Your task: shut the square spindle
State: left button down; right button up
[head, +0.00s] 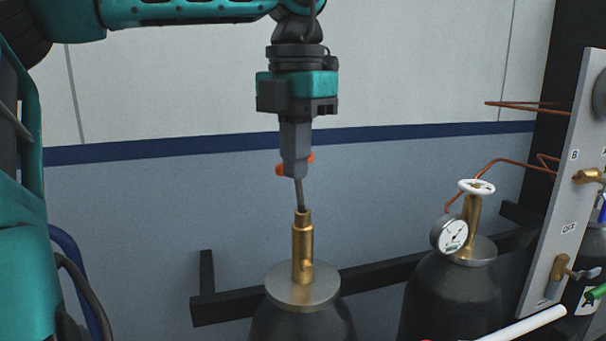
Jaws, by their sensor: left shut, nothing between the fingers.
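A brass valve (302,247) stands upright on the silver collar of a dark gas cylinder (300,322), at the bottom centre of the head view. Its narrow top end (303,215) is where a spindle would be; a square shape there is too small to make out. My left gripper (299,192) points down right above the valve, shut and empty. My right gripper is not in view.
To the right, a second cylinder (450,298) carries a white handwheel (477,187) and a round gauge (450,234). A pale panel (566,190) with brass fittings and copper pipes stands at the right edge. A dark rail (377,275) runs behind the cylinders along the wall.

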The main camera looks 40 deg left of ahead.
pick_arm(q)
jog(key=shift+s+a+p, duration=0.2)
jog(key=shift+a+p, duration=0.35)
jog(key=shift+a, duration=0.45)
dwell(1.0)
jog(key=shift+s+d, duration=0.1)
jog(key=shift+d, duration=0.35)
notch_tip(320, 180, up, 3)
jog(key=p, duration=0.2)
jog(key=shift+p, duration=0.3)
jog(key=shift+r, duration=2.5)
